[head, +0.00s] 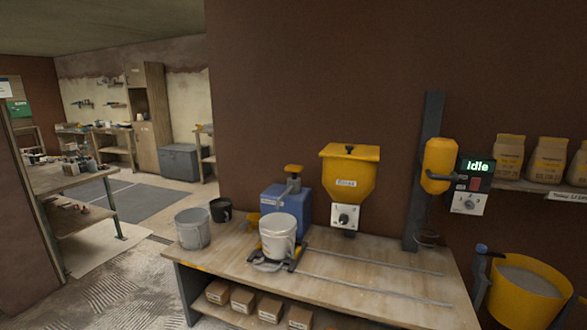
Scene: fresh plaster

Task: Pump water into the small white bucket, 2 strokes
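The small white bucket (277,240) stands upright on the wooden bench, on a dark carriage with yellow parts (293,259). Its mouth faces up; I cannot see whether there is water in it. Right behind it stands a blue water container (297,203) with a grey pump on top, capped by a yellow push head (293,169). The pump head appears raised. The bucket hides the lower front of the container, and I cannot tell whether the spout is over the bucket's mouth. Neither of my grippers is in view.
A grey bucket (192,229) and a black pot (220,210) stand left on the bench (370,277). A yellow hopper (348,176) with a dial stands behind. Rails run right along clear bench. A yellow mixer (440,160) reads "Idle"; a yellow tub (527,303) is far right.

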